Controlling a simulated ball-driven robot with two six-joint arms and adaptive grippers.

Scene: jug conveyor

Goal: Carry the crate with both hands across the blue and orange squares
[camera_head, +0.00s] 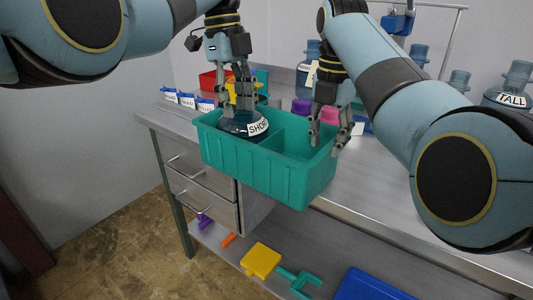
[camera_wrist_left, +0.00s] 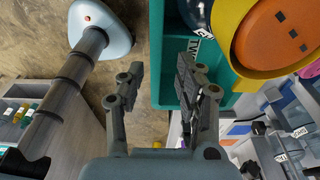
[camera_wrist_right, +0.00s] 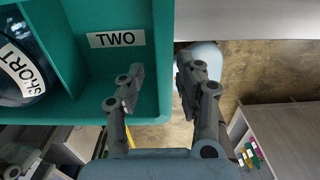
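The teal crate (camera_head: 255,168) is at the bench's front edge, hiding part of that edge. A dark jug labelled SHORT (camera_head: 240,126) stands in its left compartment; the right compartment looks empty. My left gripper (camera_head: 240,103) is open at the crate's left part. In the left wrist view its fingers (camera_wrist_left: 160,82) lie either side of the crate's side wall (camera_wrist_left: 160,75), apart from it. My right gripper (camera_head: 330,140) is open at the right end. In the right wrist view its fingers (camera_wrist_right: 160,88) straddle that end wall, beside the TWO label (camera_wrist_right: 117,39). A blue patch (camera_head: 362,125) shows right of the crate.
Behind the crate are a red bin (camera_head: 208,80), purple (camera_head: 301,106) and pink (camera_head: 329,115) lids, and several jugs, one labelled TALL (camera_head: 510,98). Small labelled boxes (camera_head: 187,100) stand at left. A lower shelf holds a yellow block (camera_head: 260,260). Bench right of the crate is partly clear.

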